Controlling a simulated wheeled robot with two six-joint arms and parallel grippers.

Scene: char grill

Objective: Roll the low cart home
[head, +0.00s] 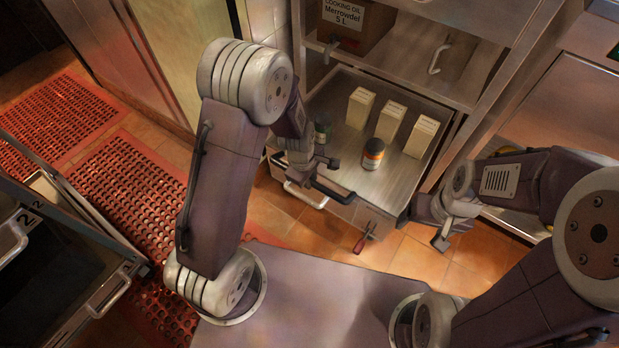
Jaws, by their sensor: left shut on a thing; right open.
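The low cart (345,85) looks to be the steel-topped unit in the middle of the head view, partly under a steel shelf. Three pale cartons, a dark jar with an orange-and-white label (373,154) and a dark green jar (322,128) stand on its top. A pale bar handle (303,194) is on its front. My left gripper (338,180) is at the front edge by this handle and looks shut on it; its own fingers partly hide the contact. My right gripper (424,230) is open and empty, right of the cart's front corner.
A red-handled lever (364,240) sticks out low at the cart's front right. An oil box (347,24) is on the shelf above. Dark drawers (50,255) stand at left beside red floor mats (60,118). Tiled floor (400,268) shows before the cart.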

